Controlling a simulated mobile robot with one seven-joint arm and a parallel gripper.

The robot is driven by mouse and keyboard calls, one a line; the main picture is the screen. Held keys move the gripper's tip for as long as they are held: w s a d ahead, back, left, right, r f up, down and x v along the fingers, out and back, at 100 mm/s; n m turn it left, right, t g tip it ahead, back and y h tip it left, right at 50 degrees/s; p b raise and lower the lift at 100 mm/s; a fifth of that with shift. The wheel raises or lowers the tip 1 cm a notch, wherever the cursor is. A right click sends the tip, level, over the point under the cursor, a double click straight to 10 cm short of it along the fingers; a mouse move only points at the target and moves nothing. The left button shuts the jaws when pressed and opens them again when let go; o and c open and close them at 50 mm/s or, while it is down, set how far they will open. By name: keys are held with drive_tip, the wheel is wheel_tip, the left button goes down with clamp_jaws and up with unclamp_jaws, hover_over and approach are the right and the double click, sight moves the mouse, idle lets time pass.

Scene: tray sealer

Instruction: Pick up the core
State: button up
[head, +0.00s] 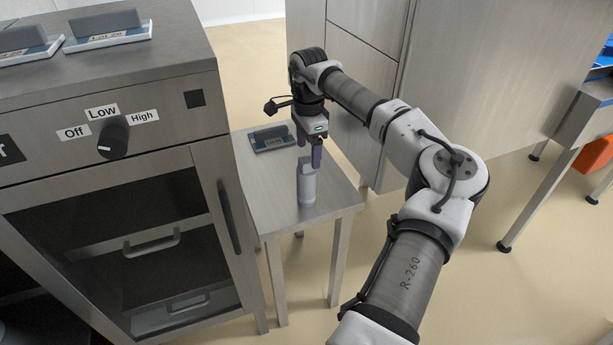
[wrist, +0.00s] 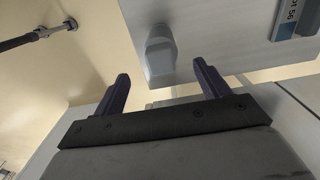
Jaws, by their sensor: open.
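The core appears to be the light grey cylinder (head: 307,186) with a narrower, flat-sided top, standing upright on the small steel table (head: 270,180). My gripper (head: 309,150) points down at the core's top, with its dark purple fingers apart. In the wrist view, the core (wrist: 159,58) shows between and beyond the open fingertips of my gripper (wrist: 161,70), nearer the left one in depth I cannot judge. Nothing is held. In the head view the fingers overlap the core's upper end, so I cannot tell whether they touch it.
A labelled plate with a dark block (head: 271,139) lies at the table's back; it also shows in the wrist view (wrist: 297,20). The tray sealer with a knob (head: 113,137) stands close on the left. A steel cabinet (head: 362,85) stands behind. Open floor lies in front right.

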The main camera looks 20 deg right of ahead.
sight(307, 159)
drive_tip(key=shift+a+f+p, duration=0.2)
drive_tip(key=shift+f+p, duration=0.6)
drive_tip(key=shift+f, duration=2.35)
drive_tip(key=c, duration=1.1)
drive_tip(key=shift+w+r, duration=0.1)
drive_tip(key=shift+r, duration=0.1)
